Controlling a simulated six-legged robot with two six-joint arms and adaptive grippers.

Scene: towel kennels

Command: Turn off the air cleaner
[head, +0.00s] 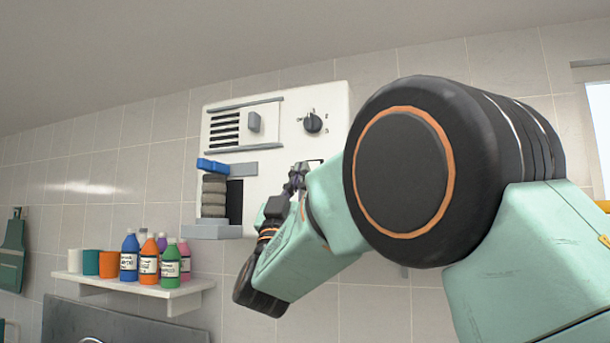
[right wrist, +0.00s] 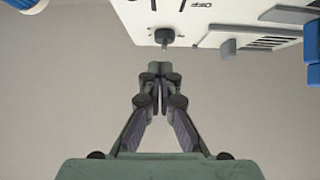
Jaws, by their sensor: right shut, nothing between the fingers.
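The air cleaner (head: 275,170) is a white box on the tiled wall, with a dark round knob (head: 313,123) at its upper right and an OFF mark and numbers around it. Which mark the knob points at is too small to tell. A grey slider (head: 254,122) sits left of the knob beside dark vent slots. My right gripper (head: 298,170) is shut and empty, below the knob. In the right wrist view its closed fingertips (right wrist: 159,68) point toward the knob (right wrist: 164,37), with a small gap showing between them. My left gripper is out of view.
A lower ledge (head: 210,231) on the box holds stacked grey rolls (head: 214,195) under a blue item (head: 212,165). A white shelf (head: 140,284) with several coloured bottles and cups is at the lower left.

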